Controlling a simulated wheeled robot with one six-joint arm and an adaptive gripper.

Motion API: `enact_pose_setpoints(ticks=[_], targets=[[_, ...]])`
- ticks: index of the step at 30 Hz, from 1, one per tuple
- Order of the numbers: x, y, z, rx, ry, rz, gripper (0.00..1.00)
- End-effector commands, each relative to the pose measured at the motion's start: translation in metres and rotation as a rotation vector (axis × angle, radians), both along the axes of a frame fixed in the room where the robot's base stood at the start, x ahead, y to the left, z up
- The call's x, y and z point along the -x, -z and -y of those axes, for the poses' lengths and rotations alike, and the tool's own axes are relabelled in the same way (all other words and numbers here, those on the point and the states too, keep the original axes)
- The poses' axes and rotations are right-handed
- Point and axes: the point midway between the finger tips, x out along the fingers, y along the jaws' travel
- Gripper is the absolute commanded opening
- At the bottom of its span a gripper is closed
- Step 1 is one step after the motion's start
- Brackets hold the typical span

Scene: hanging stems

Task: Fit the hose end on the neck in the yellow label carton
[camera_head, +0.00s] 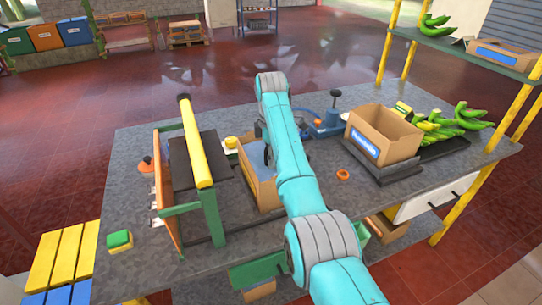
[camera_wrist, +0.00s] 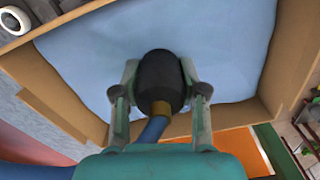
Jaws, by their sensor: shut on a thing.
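My gripper (camera_wrist: 159,72) is shut on the black hose end (camera_wrist: 160,82), one finger on each side of it. A brass collar (camera_wrist: 161,108) and a blue hose (camera_wrist: 150,131) run back from it. They are over an open carton (camera_wrist: 48,112) with a blue bag (camera_wrist: 95,52) inside. No neck shows; the hose end may hide it. In the head view my arm covers much of an open carton (camera_head: 262,188) at the bench's middle and hides my gripper. I cannot see a yellow label on it.
A carton with a blue label (camera_head: 364,143) stands on a dark platform to the right, near green bananas (camera_head: 470,115). A yellow bar on a green frame (camera_head: 196,142) rises left of the middle carton. An orange ring (camera_head: 343,174) lies on the bench.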

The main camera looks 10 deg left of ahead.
Motion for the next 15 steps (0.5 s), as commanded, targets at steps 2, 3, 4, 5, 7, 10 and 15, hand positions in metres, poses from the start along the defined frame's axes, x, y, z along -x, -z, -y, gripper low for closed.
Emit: enact_pose_setpoints(ticks=[2,3,4,5,7,10,15], targets=[[0.0000,0.0001,0.0000,0.000,0.000,0.000,0.02],[-0.0001,0.0003,0.0000,0.000,0.000,0.000,0.02],[0.0000,0.0005,0.0000,0.000,0.000,0.000,0.02],[-0.0001,0.0005,0.0000,0.000,0.000,0.000,0.45],[-0.0001,0.0005,0.0000,0.000,0.000,0.000,0.62],[-0.0001,0.0005,0.0000,0.000,0.000,0.000,0.72],[-0.0001,0.0005,0.0000,0.000,0.000,0.000,0.72]])
